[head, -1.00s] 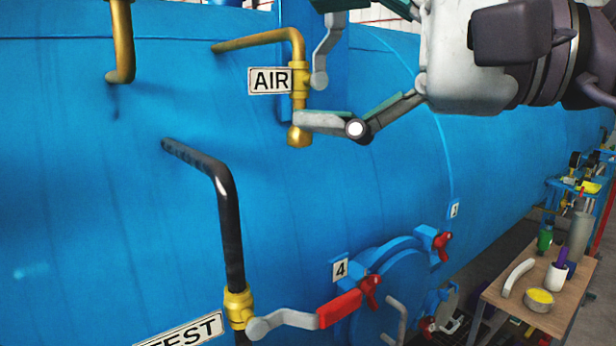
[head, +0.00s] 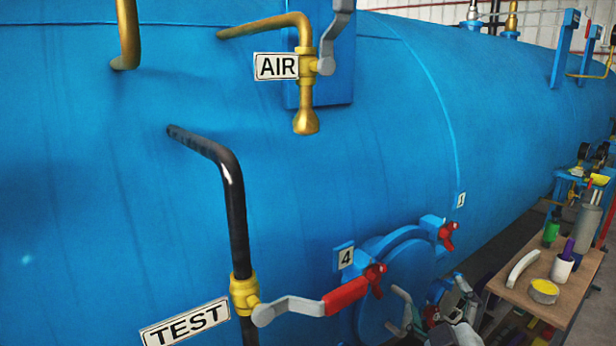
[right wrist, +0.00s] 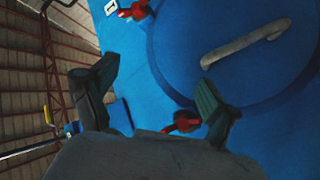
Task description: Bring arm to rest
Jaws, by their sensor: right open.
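My right gripper (head: 432,302) is low at the bottom edge of the head view, in front of the round blue door. In the right wrist view the right gripper (right wrist: 156,85) is open, its two dark green pads wide apart with nothing between them. The blue door with its grey curved handle (right wrist: 245,48) lies beyond the fingers there. Most of my right arm is cut off by the head view's lower edge. My left gripper is in neither view.
The blue autoclave (head: 330,190) fills most of the head view. The AIR valve (head: 306,65) and the TEST valve with its red-gripped lever (head: 320,304) stick out from it. Red clamps (head: 447,235) sit around the door. A wooden table (head: 525,285) with several items stands at right.

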